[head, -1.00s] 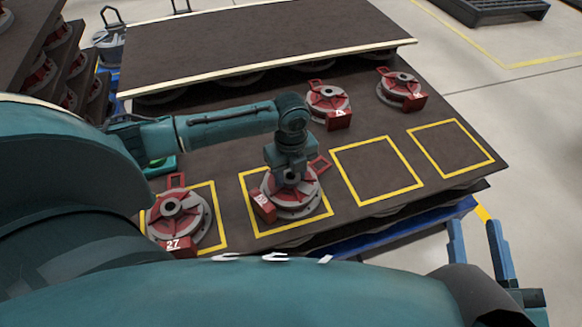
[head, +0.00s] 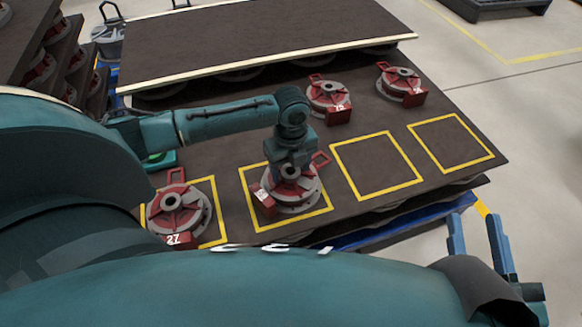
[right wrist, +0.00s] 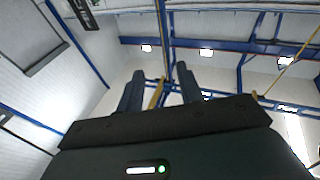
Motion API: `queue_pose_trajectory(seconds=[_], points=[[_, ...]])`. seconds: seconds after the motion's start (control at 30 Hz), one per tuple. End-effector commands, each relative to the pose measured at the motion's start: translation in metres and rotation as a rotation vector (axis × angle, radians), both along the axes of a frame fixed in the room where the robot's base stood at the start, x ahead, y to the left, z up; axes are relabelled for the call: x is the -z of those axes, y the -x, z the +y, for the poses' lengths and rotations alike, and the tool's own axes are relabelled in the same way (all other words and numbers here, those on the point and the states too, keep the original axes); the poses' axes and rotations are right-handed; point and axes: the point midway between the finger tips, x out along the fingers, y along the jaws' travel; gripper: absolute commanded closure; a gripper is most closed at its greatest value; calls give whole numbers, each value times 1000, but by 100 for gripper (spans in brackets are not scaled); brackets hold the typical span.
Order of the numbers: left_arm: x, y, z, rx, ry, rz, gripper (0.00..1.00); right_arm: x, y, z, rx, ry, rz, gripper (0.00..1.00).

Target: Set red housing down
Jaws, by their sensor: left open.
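A red and grey round housing (head: 297,199) sits flat on the dark board inside the second yellow square from the left. Its red handle loop points to the upper right and a numbered red block is at its lower left. My left gripper (head: 291,170) is directly above its centre, pointing down at the hub, and is open; its fingertips are mostly hidden by the wrist. Whether they touch the hub I cannot tell. My right gripper (head: 478,240) is open and empty at the lower right, off the board; its spread fingers also show in the right wrist view (right wrist: 160,90).
A housing marked 27 (head: 180,214) sits in the leftmost square. Two more housings (head: 328,97) (head: 400,82) stand towards the back. The third (head: 377,165) and fourth (head: 450,143) squares are empty. A raised dark shelf (head: 260,40) overhangs behind, and stacked racks stand at the left.

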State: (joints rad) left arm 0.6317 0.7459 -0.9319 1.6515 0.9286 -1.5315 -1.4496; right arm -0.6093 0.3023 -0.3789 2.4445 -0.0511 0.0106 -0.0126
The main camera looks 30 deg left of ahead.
Motion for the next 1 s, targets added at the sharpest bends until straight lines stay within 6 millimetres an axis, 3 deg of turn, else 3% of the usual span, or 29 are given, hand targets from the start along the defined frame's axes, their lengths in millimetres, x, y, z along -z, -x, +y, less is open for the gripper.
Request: queue_pose_trajectory(seconds=[0.17, 0.5, 0.73, 0.87, 1.0], points=[[-35, -1, 1, -1, -1, -4, 36, -13, -1, -1, 10, 31, -11, 64], [-102, -1, 0, -1, 1, -3, 36, -7, 1, -8, 48, 120, -2, 64], [-114, 0, -5, -9, 13, -12, 36, -2, 3, -9, 55, 144, 7, 64], [-92, 4, -41, -84, 117, -101, 36, 1, 4, -9, 55, 145, 13, 64], [-70, 14, -111, -288, 389, -275, 36, 2, 4, -9, 56, 144, 15, 64]])
